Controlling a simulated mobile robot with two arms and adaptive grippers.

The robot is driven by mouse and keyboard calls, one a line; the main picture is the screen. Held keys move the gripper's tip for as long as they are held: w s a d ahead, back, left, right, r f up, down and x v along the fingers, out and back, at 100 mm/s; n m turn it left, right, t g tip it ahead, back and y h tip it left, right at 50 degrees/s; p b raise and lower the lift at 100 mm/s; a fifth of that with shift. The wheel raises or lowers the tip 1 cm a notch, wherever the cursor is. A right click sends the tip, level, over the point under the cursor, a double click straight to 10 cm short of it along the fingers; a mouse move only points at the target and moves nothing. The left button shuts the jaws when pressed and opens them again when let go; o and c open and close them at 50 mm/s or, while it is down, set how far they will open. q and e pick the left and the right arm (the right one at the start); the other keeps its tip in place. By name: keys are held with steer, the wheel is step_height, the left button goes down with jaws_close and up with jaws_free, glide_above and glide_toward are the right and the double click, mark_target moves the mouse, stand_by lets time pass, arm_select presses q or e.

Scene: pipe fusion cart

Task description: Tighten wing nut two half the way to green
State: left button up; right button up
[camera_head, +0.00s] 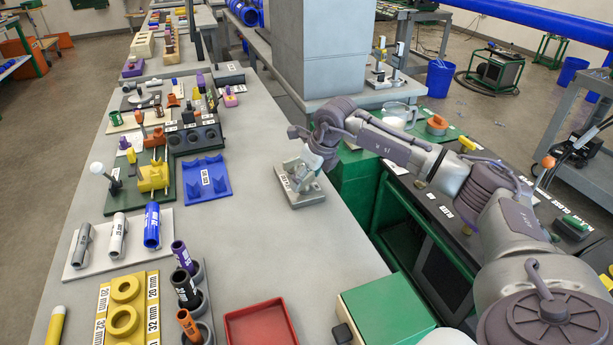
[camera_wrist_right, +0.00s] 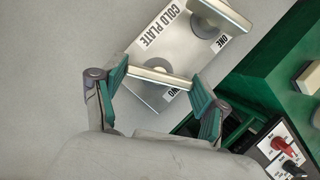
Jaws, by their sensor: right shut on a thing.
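The grey cold plate (camera_head: 306,199) lies on the long table near its right edge; its label reads COLD PLATE in the right wrist view (camera_wrist_right: 177,48). Wing nut two (camera_wrist_right: 163,77) is a pale metal bar beside a partly hidden label. My right gripper (camera_wrist_right: 160,84) is shut on it, with a green-padded finger at each end of the bar. Wing nut one (camera_wrist_right: 226,15) is a similar bar at the far side of the plate, untouched. In the head view my right gripper (camera_head: 318,150) is over the plate and hides part of it. I cannot make out a green mark on the plate.
A green cabinet (camera_wrist_right: 275,75) stands close beside the table edge. On the table are a blue cradle (camera_head: 207,180), a red tray (camera_head: 260,325) and a green box (camera_head: 385,310). The table around the plate is mostly bare.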

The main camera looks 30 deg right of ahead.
steer(key=shift+m+h, duration=0.4)
steer(key=shift+m, duration=0.4)
steer(key=o, duration=1.2)
steer(key=shift+c, duration=0.2)
steer(key=v, duration=1.2)
steer(key=shift+s, duration=0.15)
